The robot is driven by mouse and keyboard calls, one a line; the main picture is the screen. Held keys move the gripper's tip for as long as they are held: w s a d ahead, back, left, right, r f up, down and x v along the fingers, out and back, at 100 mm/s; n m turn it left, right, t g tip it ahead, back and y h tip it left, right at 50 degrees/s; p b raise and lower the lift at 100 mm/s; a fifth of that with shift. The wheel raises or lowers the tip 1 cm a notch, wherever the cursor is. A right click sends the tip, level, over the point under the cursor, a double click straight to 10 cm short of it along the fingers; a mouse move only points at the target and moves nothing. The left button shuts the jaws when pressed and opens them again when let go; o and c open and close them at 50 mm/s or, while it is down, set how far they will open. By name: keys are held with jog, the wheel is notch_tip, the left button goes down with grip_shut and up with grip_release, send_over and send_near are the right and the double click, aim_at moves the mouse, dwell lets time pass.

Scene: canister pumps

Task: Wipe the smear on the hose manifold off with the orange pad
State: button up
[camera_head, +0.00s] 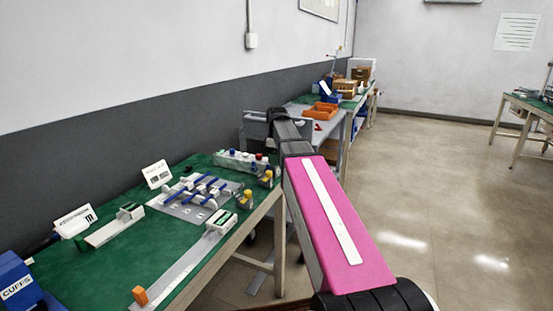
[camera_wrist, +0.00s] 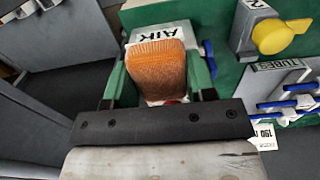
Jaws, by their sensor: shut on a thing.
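The orange pad (camera_wrist: 157,65), with a ribbed face, is between the two green fingers of my gripper (camera_wrist: 158,88) in the wrist view. My gripper is shut on it. Just beyond the pad is a pale block with an upside-down label like "AIR" (camera_wrist: 163,31), probably the end of the hose manifold. I cannot tell whether the pad touches it. In the head view the manifold (camera_head: 236,160) is a pale bar with blue, red and white caps at the far end of the green table. My gripper is not clear there, behind my arm. No smear can be made out.
Yellow knobs (camera_head: 246,199) stand near the manifold. An orange block (camera_head: 140,295) sits on a rail at the near end. A grey bench with an orange tray (camera_head: 320,111) is beyond.

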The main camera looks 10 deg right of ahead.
jog(key=shift+a+f, duration=0.1)
jog(key=shift+w+a, duration=0.6)
jog(key=shift+a, duration=0.25)
jog(key=shift+d, duration=0.15)
jog(key=shift+s+d, duration=0.7)
jog(key=shift+d, duration=0.15)
jog(key=shift+w+a, duration=0.1)
jog(key=shift+a, duration=0.05)
jog(key=shift+w+a, duration=0.65)
jog(key=shift+a, duration=0.2)
jog(key=shift+s+d, duration=0.1)
jog(key=shift+s+d, duration=0.65)
jog(key=shift+d, duration=0.25)
jog(key=shift+a, duration=0.1)
